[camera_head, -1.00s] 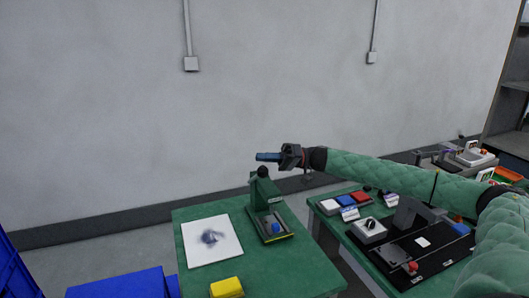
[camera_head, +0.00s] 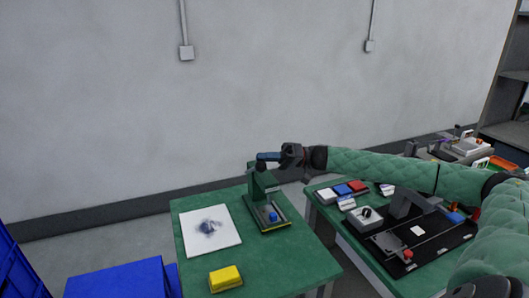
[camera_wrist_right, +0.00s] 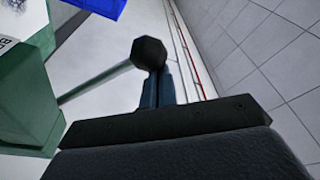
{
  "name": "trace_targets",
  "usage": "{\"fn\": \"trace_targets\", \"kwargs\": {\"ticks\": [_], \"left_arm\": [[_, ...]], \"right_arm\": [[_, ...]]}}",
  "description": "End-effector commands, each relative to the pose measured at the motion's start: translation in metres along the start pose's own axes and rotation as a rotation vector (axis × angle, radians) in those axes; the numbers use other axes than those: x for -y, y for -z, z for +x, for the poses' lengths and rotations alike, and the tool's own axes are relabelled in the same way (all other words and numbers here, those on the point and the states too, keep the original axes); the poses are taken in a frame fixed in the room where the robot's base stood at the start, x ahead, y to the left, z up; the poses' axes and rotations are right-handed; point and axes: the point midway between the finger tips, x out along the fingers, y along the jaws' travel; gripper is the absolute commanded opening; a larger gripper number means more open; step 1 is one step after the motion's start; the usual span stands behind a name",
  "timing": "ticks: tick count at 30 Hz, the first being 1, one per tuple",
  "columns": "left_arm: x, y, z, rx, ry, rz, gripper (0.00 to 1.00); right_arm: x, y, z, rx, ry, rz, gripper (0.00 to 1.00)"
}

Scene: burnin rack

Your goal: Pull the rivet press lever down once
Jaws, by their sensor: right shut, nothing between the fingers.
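The green rivet press (camera_head: 258,187) stands upright on the left green table. Its lever ends in a black knob (camera_head: 261,166) near the top of the press. In the right wrist view the knob (camera_wrist_right: 148,52) is in line with the fingertips, and the lever rod (camera_wrist_right: 95,82) runs from it toward the green press body (camera_wrist_right: 30,105). My right gripper (camera_head: 262,157) has its blue fingers shut and empty, right at the knob's upper side. I cannot tell whether they touch it. My left gripper is not in view.
A white sheet with a dark smudge (camera_head: 225,237) and a yellow block (camera_head: 225,278) lie on the left table. The right table holds a black fixture board (camera_head: 440,257) and coloured boxes (camera_head: 342,189). A blue crate (camera_head: 115,283) is at lower left. A wall stands behind.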

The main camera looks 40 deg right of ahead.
Motion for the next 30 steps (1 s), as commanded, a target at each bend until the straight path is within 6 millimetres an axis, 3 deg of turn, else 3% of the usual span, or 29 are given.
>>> {"fn": "trace_targets", "kwargs": {"ticks": [8, 30], "left_arm": [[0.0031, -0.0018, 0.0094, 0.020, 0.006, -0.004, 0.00], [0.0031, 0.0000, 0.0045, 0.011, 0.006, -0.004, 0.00]], "right_arm": [[-0.0009, -0.0090, -0.0019, 0.000, 0.000, 0.000, 0.00], [-0.0011, -0.0089, -0.0019, 0.000, 0.000, 0.001, 0.00]]}}
